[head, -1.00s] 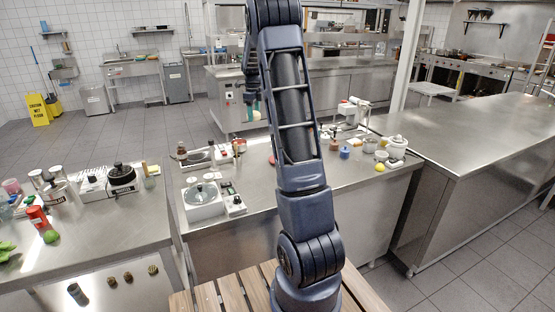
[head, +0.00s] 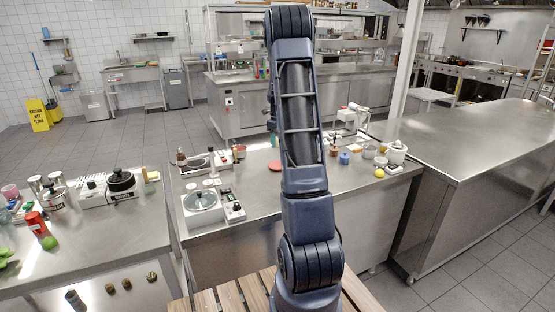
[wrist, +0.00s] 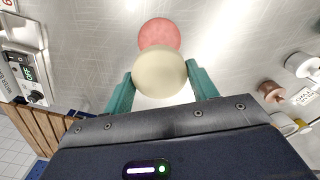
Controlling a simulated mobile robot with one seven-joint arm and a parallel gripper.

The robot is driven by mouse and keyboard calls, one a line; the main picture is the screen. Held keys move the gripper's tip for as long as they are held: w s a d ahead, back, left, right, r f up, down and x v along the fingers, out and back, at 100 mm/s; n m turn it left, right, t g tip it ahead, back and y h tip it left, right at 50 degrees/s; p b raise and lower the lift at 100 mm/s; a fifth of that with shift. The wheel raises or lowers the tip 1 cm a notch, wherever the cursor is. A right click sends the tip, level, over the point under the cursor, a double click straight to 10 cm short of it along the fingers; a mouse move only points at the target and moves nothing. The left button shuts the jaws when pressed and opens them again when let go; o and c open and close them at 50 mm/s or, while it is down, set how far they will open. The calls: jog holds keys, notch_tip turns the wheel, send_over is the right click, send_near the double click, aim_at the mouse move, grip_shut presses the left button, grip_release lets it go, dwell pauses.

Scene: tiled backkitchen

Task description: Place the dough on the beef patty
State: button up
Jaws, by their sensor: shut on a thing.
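The dough (wrist: 160,72) is a pale, cream-coloured round piece between the two teal fingers of my gripper (wrist: 160,80) in the wrist view. My gripper is shut on it. The beef patty (wrist: 160,34) is a pinkish-red disc on the steel counter, just beyond the dough; the dough overlaps its near edge in the picture. The gap in height between them is hard to tell. In the head view the patty (head: 275,165) lies on the middle counter, just left of my arm. My fingers and the dough are not clearly visible there.
On the middle counter (head: 255,190), a scale-like appliance (head: 202,207) stands at the left. Small jars, a yellow ball (head: 379,173) and a blue pot (head: 344,158) stand at the right. The counter around the patty is mostly clear.

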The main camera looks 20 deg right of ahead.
notch_tip(320, 180, down, 10)
jog(key=shift+r, duration=0.1)
dwell(0.4)
jog(key=o, duration=1)
jog(key=shift+o, duration=0.2)
